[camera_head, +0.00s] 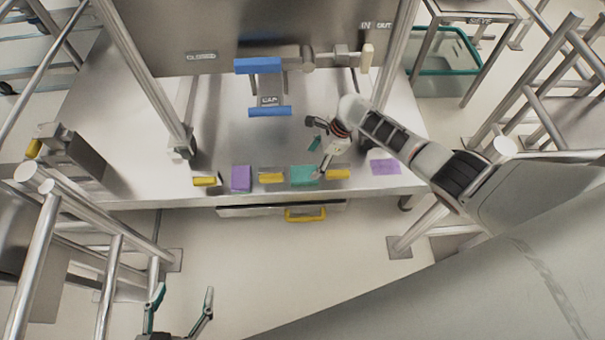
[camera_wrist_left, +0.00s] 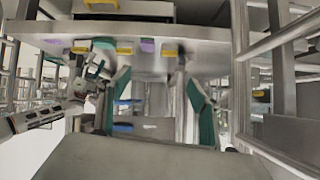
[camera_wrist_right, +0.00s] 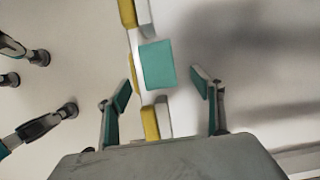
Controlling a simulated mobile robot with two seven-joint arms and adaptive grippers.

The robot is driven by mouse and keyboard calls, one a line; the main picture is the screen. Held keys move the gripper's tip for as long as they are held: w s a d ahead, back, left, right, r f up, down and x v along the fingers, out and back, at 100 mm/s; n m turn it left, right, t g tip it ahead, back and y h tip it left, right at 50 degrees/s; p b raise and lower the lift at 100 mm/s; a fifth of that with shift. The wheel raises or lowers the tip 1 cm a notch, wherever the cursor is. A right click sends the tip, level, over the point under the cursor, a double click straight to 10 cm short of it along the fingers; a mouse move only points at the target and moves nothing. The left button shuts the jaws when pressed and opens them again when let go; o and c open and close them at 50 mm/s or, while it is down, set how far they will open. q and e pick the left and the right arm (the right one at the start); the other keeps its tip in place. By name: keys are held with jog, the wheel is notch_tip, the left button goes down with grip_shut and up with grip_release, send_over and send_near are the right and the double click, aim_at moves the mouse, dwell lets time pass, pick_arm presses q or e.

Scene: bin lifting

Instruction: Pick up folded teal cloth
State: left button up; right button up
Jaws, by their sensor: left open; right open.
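The folded teal cloth (camera_head: 303,176) lies near the front edge of the metal table, between yellow-handled items. In the right wrist view the cloth (camera_wrist_right: 157,64) is a flat teal square ahead of the fingertips, roughly centred between them. My right gripper (camera_head: 318,160) is open and empty, close over the cloth's right side; its fingers also show in the right wrist view (camera_wrist_right: 160,84). My left gripper (camera_head: 180,308) is open and empty, low in front of the table, far from the cloth; its fingers show in the left wrist view (camera_wrist_left: 160,82).
Yellow-handled items (camera_head: 271,178) and (camera_head: 338,174) flank the cloth. A purple cloth (camera_head: 241,179) lies further left, another purple one (camera_head: 385,167) right. A drawer with a yellow handle (camera_head: 305,214) is below the tabletop. Blue handles (camera_head: 270,111) and posts stand behind. Metal rails (camera_head: 90,235) stand left.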

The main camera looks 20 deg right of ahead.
aim_at(306, 173)
jog(key=shift+f, duration=0.3)
jog(key=shift+b+x, duration=0.7)
jog(key=shift+x, duration=0.35)
jog(key=shift+w, duration=0.1)
jog(key=shift+f, duration=0.25)
jog(key=f, duration=0.1)
jog(key=f+b, duration=0.1)
jog(key=s+a+f+b, duration=0.1)
jog(key=shift+b+x, duration=0.6)
jog(key=shift+x, duration=0.25)
jog(key=shift+w+a+r, duration=0.1)
jog(key=shift+w, duration=0.2)
jog(key=shift+w+r, duration=0.1)
jog(key=shift+r, duration=0.05)
jog(key=c, duration=1.1)
pick_arm(q)
jog(key=shift+n+t+h, duration=0.5)
jog(key=shift+n+h, duration=0.1)
jog(key=shift+h, duration=0.1)
jog(key=d, duration=0.1)
jog(key=w+d+r, duration=0.2)
jog(key=d, duration=0.1)
jog(key=shift+d+r, duration=0.1)
jog(key=shift+r, duration=0.15)
pick_arm(e)
jog(key=shift+c, duration=0.8)
